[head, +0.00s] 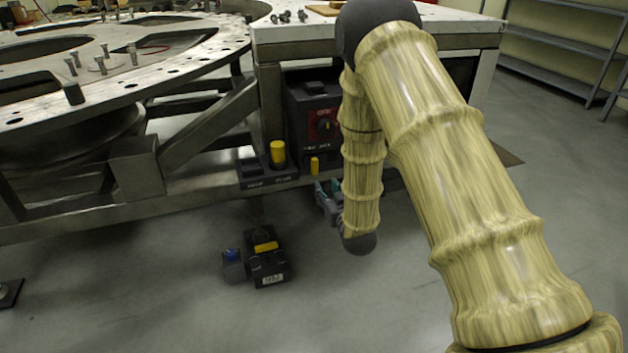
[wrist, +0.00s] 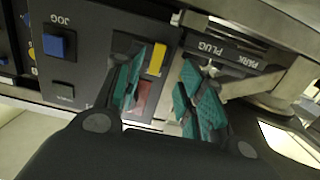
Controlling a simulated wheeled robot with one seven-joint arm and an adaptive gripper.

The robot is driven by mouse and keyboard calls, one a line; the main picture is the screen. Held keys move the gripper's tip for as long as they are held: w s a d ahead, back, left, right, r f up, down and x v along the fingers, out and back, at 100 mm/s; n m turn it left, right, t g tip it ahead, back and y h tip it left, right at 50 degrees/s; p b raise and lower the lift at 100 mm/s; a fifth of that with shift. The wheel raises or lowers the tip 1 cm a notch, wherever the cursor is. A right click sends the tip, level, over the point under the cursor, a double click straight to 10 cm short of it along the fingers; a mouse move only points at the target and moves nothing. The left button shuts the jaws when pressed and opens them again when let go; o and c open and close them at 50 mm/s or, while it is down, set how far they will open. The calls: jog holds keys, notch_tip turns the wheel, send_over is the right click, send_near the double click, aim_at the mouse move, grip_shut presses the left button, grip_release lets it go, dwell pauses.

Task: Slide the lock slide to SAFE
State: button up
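The lock slide appears to be the small yellow block (wrist: 157,59) on the dark control box, with a red patch (wrist: 141,97) beside it. In the head view it seems to be the yellow piece (head: 314,165) low on the box, just above my gripper (head: 327,197). In the wrist view my gripper (wrist: 164,68) is open, its teal-padded fingers on either side of the yellow block. The block is nearer the left finger; contact cannot be told. No SAFE mark is readable.
The control box (head: 298,103) has a red panel with a dial, and a blue JOG button (wrist: 59,42). A bracket (head: 254,184) beside it carries a yellow plug (head: 278,152); PLUG and PARK labels show. A dark pedal unit (head: 268,268) is below.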

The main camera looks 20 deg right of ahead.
aim_at(316, 166)
jog(key=shift+t, duration=0.5)
jog(key=w+b, duration=0.1)
jog(key=w, duration=0.3)
jog(key=w+r+b, duration=0.1)
jog(key=w+b, duration=0.1)
jog(key=w, duration=0.2)
jog(key=w+b, duration=0.1)
jog(key=w, duration=0.3)
jog(key=shift+w+a+r, duration=0.1)
jog(key=shift+w+r, duration=0.15)
grip_shut()
